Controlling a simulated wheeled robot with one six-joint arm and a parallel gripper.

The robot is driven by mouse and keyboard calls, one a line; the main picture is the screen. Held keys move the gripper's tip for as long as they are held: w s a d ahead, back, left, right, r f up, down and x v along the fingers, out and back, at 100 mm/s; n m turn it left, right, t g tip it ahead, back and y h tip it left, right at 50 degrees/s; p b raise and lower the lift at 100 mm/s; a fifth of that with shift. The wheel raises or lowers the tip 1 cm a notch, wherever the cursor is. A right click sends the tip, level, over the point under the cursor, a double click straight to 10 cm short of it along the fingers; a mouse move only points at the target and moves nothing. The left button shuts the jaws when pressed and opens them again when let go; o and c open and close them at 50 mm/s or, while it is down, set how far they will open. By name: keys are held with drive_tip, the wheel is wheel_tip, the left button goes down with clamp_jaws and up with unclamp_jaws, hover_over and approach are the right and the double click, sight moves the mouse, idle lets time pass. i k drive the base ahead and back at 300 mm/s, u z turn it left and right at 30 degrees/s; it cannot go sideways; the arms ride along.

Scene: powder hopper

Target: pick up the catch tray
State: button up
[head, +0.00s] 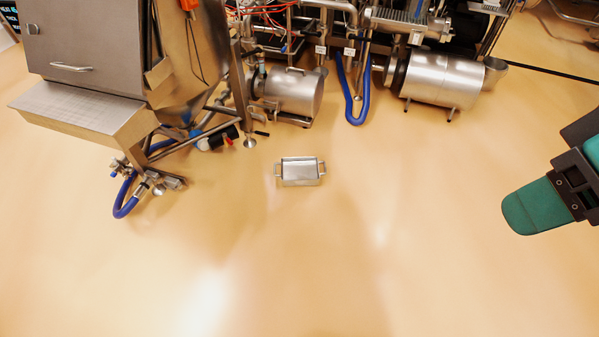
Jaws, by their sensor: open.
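The catch tray (300,182) is a small, shallow, rectangular silver metal tray with a handle at its left and right ends. It sits upright on the floor near the middle of the head view, in front of the machinery. My gripper (562,192) shows only in part at the right edge, with dark links and green finger pads. It is open, well to the right of the tray, and apart from it. The rest of it is cut off by the frame edge.
A steel hopper cabinet with a ledge (95,108) stands at the upper left, with a blue hose (122,200) below. Steel motors (440,80) and another blue hose (352,95) line the back. The tan floor around and in front of the tray is clear.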

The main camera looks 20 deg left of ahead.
sight(301, 171)
drive_tip(key=u, duration=0.35)
drive_tip(key=i, duration=0.4)
drive_tip(key=u, duration=1)
drive_tip(key=i, duration=0.65)
drive_tip(key=u, duration=0.45)
drive_tip(key=i, duration=1.65)
drive_tip(key=z, duration=0.9)
drive_tip(key=i, duration=0.5)
drive_tip(key=z, duration=0.4)
